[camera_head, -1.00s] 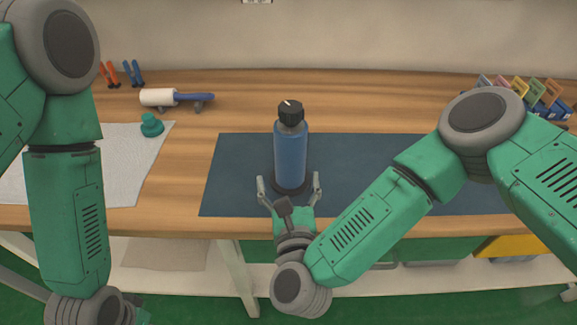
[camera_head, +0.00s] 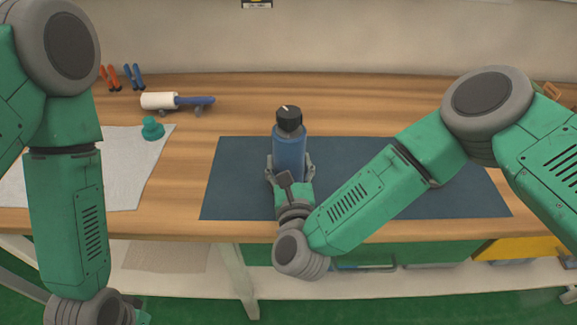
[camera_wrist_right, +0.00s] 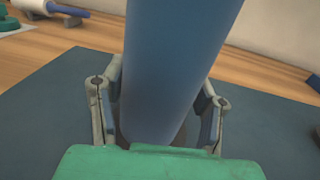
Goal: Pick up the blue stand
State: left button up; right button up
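The blue stand (camera_head: 289,153) is a tall blue cylinder with a black knob-like cap, upright on the dark blue mat (camera_head: 400,185). In the right wrist view its blue body (camera_wrist_right: 170,70) fills the middle, with its top cut off. My right gripper (camera_head: 291,170) has its fingers on both sides of the cylinder's lower part, drawn in against it. The fingers also show in the right wrist view (camera_wrist_right: 160,108). The stand's base is mostly hidden by the gripper. My left gripper (camera_head: 132,308) shows only in part at the bottom left, away from the stand.
On the wooden table (camera_head: 245,95) are a white roller with a blue handle (camera_head: 180,101), a small teal object (camera_head: 152,128) on a white cloth (camera_head: 110,170), and orange and blue clips (camera_head: 122,77). The mat right of the stand is partly covered by my right arm.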

aim_at(290, 128)
jog(key=shift+r, duration=0.1)
jog(key=shift+c, duration=1.3)
jog(key=shift+d+r, duration=0.15)
notch_tip(290, 128, up, 10)
jog(key=shift+f, duration=0.15)
jog(key=shift+f+b, duration=0.25)
jog(key=shift+b, duration=0.05)
jog(key=shift+f, duration=0.35)
jog(key=shift+f+b, duration=3.85)
jog(key=shift+f, duration=0.5)
